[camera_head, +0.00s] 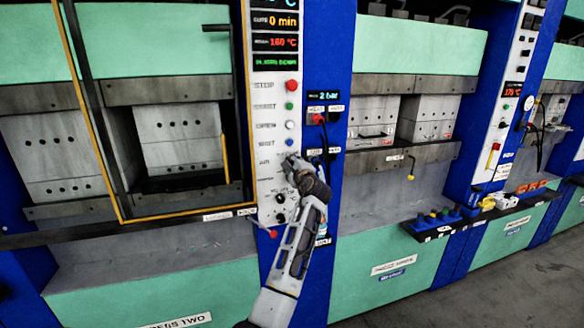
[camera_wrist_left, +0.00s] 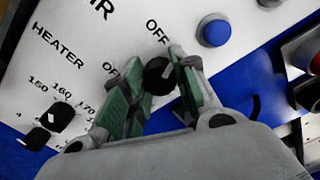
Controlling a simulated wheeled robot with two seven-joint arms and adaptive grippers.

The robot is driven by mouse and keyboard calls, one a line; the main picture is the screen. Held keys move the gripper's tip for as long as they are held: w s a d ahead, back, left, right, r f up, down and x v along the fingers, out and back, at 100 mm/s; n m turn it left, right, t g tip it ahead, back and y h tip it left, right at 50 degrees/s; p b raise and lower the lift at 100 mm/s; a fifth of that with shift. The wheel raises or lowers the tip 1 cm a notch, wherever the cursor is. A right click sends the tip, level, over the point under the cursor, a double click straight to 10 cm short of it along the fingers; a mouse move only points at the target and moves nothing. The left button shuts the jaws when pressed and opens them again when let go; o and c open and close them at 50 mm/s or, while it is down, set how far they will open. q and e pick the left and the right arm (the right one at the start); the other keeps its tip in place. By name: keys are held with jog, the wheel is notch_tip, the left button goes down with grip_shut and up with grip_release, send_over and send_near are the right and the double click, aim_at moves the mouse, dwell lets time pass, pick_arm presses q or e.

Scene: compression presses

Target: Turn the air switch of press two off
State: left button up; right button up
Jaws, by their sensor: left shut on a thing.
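The air switch is a small black round knob (camera_wrist_left: 159,74) on the white control panel, seen in the left wrist view. The letters "OFF" are printed above it, and other lettering beside it is partly covered by the fingers. My left gripper (camera_wrist_left: 158,88) is shut on the knob, with one green-padded finger on each side. In the head view my left gripper (camera_head: 298,168) is at the tall white panel (camera_head: 267,195) of press two, beside the label "AIR", and hides the switch. My right gripper is not in view.
The heater dial (camera_wrist_left: 60,115), a black knob, is close to the left finger. A blue button (camera_wrist_left: 213,30) is to the right. Stop button (camera_head: 291,86) is higher on the panel. A yellow-edged door frame (camera_head: 120,215) stands left; a red-tipped lever (camera_head: 272,233) is below.

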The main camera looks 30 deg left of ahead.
pick_arm(q)
jog(key=shift+f+n+b, duration=0.1)
jog(key=shift+n+b, duration=0.2)
jog(key=shift+n, duration=0.4)
jog(key=o, duration=1)
jog(key=shift+s, duration=0.1)
jog(key=shift+v, duration=6)
jog(key=shift+n, duration=0.3)
